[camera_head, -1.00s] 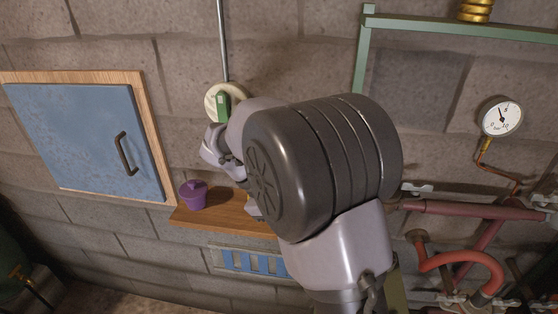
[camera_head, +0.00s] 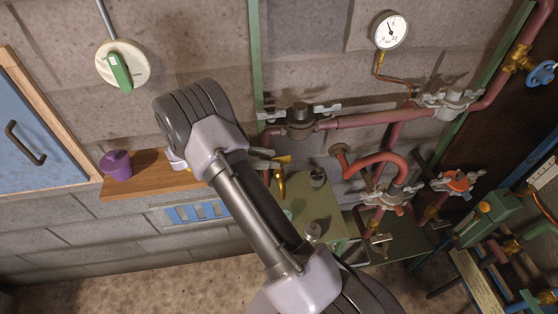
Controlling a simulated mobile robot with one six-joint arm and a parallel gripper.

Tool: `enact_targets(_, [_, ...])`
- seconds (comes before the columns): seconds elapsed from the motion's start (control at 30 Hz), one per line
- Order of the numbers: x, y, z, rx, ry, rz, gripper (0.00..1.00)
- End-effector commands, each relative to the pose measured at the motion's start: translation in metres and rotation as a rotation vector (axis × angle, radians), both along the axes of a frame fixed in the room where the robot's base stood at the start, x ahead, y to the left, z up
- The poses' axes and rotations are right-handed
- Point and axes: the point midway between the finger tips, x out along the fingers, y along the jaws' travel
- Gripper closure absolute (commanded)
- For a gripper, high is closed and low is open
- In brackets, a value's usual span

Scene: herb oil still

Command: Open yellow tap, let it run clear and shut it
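The yellow tap shows just right of my arm, low on the wall side: a yellow lever (camera_head: 283,159) above a brass spout (camera_head: 280,183). Part of it is hidden behind my arm. My gripper (camera_head: 263,158) is mostly hidden behind my arm links; what seem to be its grey finger ends show close to the left of the yellow lever. I cannot tell whether they touch it or whether they are open or shut. No liquid is visible at the spout.
Red pipes (camera_head: 385,160) and a pressure gauge (camera_head: 390,30) are to the right. A wooden shelf (camera_head: 150,185) with a purple pot (camera_head: 117,165), a blue cabinet (camera_head: 35,140) and a green-handled dial (camera_head: 122,67) are to the left.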

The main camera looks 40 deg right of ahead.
Motion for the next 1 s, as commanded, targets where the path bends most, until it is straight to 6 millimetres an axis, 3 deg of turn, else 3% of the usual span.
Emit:
enact_targets(0.2, [-0.013, -0.026, -0.012, 0.000, 0.001, -0.002, 0.66])
enact_targets(0.53, [-0.015, -0.030, -0.014, 0.001, 0.000, 0.000, 0.66])
enact_targets(0.73, [-0.015, -0.030, -0.014, 0.001, 0.000, 0.000, 1.00])
enact_targets(1.0, [-0.014, -0.031, -0.012, -0.002, -0.002, -0.062, 1.00])
